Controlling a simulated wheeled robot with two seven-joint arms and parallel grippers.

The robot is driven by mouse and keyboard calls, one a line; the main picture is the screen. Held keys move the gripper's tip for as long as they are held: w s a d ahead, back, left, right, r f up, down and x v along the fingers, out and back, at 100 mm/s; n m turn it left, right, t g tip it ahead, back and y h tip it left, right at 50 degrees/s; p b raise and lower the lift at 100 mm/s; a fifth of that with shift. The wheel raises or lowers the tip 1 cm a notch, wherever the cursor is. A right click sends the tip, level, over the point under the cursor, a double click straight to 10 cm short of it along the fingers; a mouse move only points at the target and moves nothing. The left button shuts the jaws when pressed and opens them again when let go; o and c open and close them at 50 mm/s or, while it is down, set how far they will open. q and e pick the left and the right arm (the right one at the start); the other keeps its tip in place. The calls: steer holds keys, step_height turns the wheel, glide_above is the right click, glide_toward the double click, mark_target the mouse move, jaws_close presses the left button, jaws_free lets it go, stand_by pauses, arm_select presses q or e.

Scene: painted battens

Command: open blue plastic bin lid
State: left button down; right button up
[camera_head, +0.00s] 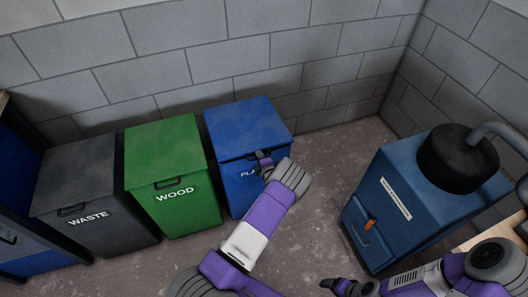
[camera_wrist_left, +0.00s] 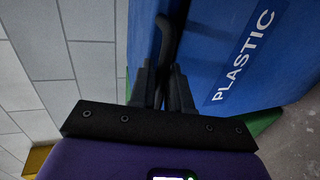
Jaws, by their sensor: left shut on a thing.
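The blue plastic bin (camera_head: 236,186) stands at the right end of the bin row, with its white label partly hidden by my left arm. Its blue lid (camera_head: 245,126) lies over the top and looks closed or nearly so. My left gripper (camera_head: 264,160) is at the middle of the lid's front edge. In the left wrist view its fingers (camera_wrist_left: 162,85) are shut on the dark lid handle (camera_wrist_left: 166,38), beside the PLASTIC label (camera_wrist_left: 243,58). My right gripper (camera_head: 338,286) is low in the head view, away from the bins; its finger gap is unclear.
A green WOOD bin (camera_head: 178,207) and a grey WASTE bin (camera_head: 95,221) stand to the left. A block wall (camera_head: 230,55) is close behind. A blue machine (camera_head: 375,230) with a black round top (camera_head: 457,158) stands at right. Bare floor (camera_head: 335,150) lies between.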

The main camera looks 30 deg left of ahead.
arm_select(q)
steer(key=shift+g+h, duration=0.4)
steer(key=shift+h, duration=0.1)
steer(key=shift+w+a+r+p, duration=0.15)
steer(key=shift+r+p, duration=1)
steer(key=shift+r, duration=0.4)
steer(key=shift+w+a+r+p, duration=0.1)
steer(key=shift+a+r+p, duration=0.05)
steer(key=shift+r+p, duration=1.2)
steer(key=shift+r, duration=0.15)
step_height(320, 180, up, 8)
steer(key=w+a+g+h+p, duration=0.1)
steer(key=a+p, duration=0.1)
steer(key=p, duration=0.3)
steer(key=shift+w+p, duration=0.3)
steer(key=shift+p, duration=0.1)
steer(key=w+a+r+g+h+p, duration=0.1)
steer(key=w+a+r+p, duration=0.1)
steer(key=r+p, duration=0.4)
steer(key=a+p, duration=0.1)
steer(key=p, duration=0.2)
steer(key=shift+w+r+p, duration=0.25)
steer(key=shift+r+p, duration=0.1)
